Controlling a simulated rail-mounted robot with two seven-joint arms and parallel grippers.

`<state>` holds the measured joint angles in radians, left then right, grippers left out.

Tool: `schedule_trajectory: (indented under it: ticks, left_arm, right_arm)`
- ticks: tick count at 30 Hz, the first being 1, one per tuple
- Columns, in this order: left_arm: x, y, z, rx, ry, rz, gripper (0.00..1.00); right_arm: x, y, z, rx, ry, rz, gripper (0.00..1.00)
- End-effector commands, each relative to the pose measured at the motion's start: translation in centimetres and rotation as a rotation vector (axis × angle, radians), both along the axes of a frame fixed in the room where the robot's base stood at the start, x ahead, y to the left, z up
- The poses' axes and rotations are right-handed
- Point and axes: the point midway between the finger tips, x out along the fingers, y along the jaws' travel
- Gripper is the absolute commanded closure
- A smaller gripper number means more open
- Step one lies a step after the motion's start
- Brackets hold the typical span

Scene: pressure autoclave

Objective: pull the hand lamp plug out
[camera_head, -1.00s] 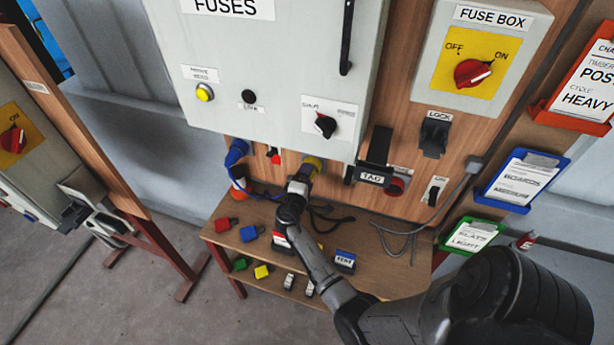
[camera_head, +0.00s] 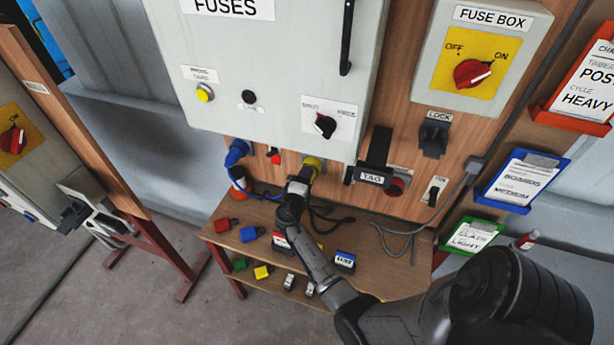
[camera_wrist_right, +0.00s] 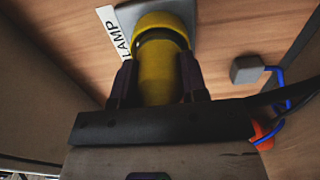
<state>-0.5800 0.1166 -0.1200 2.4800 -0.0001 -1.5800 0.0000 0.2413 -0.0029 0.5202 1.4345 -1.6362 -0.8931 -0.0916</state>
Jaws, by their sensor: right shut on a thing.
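The yellow hand lamp plug (camera_wrist_right: 158,76) sits at a yellow-rimmed socket (camera_wrist_right: 165,22) on the wooden panel, beside a label reading LAMP (camera_wrist_right: 112,35). My right gripper (camera_wrist_right: 158,85) is shut on the plug, one finger on each side of it. In the head view my right gripper (camera_head: 300,184) is just below the yellow socket (camera_head: 313,165), under the grey fuse cabinet. The gripper hides most of the plug there. Whether the plug is still seated cannot be told clearly. My left gripper is not in view.
A blue plug (camera_head: 236,152) with a blue cable is left of the yellow socket. Below is a wooden shelf (camera_head: 400,270) with red, blue, green and yellow pieces and a black cable. A TAG holder (camera_head: 372,179) and red button (camera_head: 396,187) are close on the right.

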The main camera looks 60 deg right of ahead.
Motion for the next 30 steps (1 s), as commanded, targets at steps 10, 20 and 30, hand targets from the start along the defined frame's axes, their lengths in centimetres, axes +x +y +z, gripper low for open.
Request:
schedule_trajectory:
  ticks: [10,20,30]
  left_arm:
    - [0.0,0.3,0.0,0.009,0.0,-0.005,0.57]
    - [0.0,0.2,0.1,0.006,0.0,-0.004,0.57]
    - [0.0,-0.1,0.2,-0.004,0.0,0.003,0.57]
  right_arm:
    - [0.0,0.3,0.1,-0.001,0.0,0.0,0.98]
    - [-0.2,1.3,0.0,0.0,0.0,0.001,0.98]
    - [-0.6,3.8,0.0,-0.001,0.0,0.001,0.98]
